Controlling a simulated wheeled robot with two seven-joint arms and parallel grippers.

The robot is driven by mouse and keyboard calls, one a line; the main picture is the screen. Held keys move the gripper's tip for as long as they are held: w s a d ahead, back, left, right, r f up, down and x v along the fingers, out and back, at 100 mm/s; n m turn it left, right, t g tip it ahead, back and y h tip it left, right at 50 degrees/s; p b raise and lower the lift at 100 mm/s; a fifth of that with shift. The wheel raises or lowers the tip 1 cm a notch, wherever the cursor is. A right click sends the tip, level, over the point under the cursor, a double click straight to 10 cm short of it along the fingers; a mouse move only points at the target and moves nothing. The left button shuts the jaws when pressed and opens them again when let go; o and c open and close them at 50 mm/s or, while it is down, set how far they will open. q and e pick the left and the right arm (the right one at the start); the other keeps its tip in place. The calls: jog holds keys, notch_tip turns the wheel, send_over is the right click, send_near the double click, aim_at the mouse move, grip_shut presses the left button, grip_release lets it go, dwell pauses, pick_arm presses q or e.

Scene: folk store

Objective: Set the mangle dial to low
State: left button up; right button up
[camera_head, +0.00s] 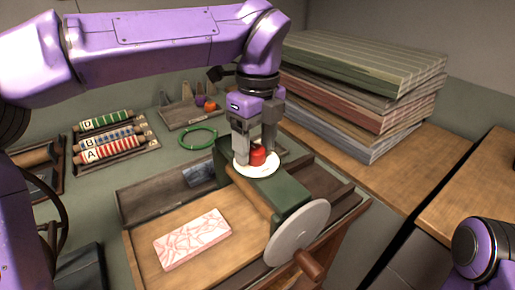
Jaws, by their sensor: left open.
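The mangle (290,197) is a dark green machine with a wooden roller, a pale round wheel (298,231) and a wooden crank handle. On its top sits a white round dial plate (249,171) with a red knob (258,156). My left gripper (255,158) points down over the dial, its open fingers at the red knob, one on each side. I cannot tell whether they touch it. The fingers partly hide the knob and plate, and I cannot read any dial marks. My right gripper is out of view; part of my right arm shows at the lower right.
A pink patterned cloth block (192,239) lies on the wooden board before the mangle. Stacked folded cloths (365,85) stand behind right. Lettered rolls (105,140) sit in a rack at left. A green ring (198,138) and a small tray (190,113) lie behind.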

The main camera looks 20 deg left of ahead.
pick_arm(q)
jog(key=shift+w+d+f, duration=0.1)
jog(key=shift+w+f, duration=0.6)
jog(key=shift+f, duration=0.1)
jog(key=shift+s+r, duration=0.25)
jog(key=shift+s, duration=0.3)
jog(key=c, duration=0.4)
jog(key=shift+w+f, duration=0.1)
jog(key=shift+w, duration=0.05)
jog(key=c, duration=0.7)
jog(key=shift+o, duration=0.2)
jog(key=shift+d, duration=0.1)
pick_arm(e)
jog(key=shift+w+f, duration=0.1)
